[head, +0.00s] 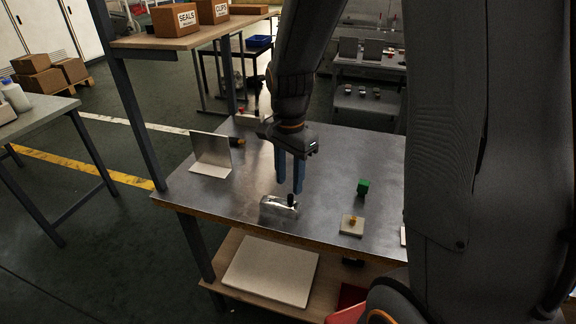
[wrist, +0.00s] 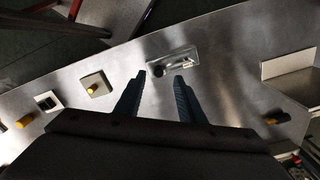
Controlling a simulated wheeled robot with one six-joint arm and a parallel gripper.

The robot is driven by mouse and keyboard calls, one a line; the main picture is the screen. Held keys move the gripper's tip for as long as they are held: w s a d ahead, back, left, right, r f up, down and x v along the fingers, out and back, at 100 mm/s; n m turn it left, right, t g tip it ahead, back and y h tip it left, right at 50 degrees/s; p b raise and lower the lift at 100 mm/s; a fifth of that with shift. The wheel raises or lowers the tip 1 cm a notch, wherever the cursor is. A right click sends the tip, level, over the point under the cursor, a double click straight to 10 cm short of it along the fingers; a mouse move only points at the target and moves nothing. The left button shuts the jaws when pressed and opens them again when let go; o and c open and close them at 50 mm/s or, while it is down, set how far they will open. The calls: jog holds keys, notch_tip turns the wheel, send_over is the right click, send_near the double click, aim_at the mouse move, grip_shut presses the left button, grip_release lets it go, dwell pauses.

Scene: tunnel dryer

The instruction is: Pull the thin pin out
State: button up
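A shiny metal block (head: 272,206) lies near the front edge of the steel table, with a dark knob (head: 291,200) standing up at its right end. In the wrist view the block (wrist: 180,58) lies just past my fingertips, and the dark knob (wrist: 158,70) shows in line with the gap between them. A thin pin shaft cannot be made out; the knob may be its head. My gripper (head: 290,187) points down above the block with its fingers apart. In the wrist view my gripper (wrist: 160,78) is open, with nothing visible between the fingers.
A bent metal plate (head: 211,152) stands at the left. A shelf post (head: 122,90) rises beside the table. The tabletop around the metal block is clear.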

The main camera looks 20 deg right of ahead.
aim_at(291, 195)
jog(key=shift+d+f+p, duration=0.15)
jog(key=shift+f+p, duration=0.35)
jog(key=shift+f, duration=2.35)
grip_shut()
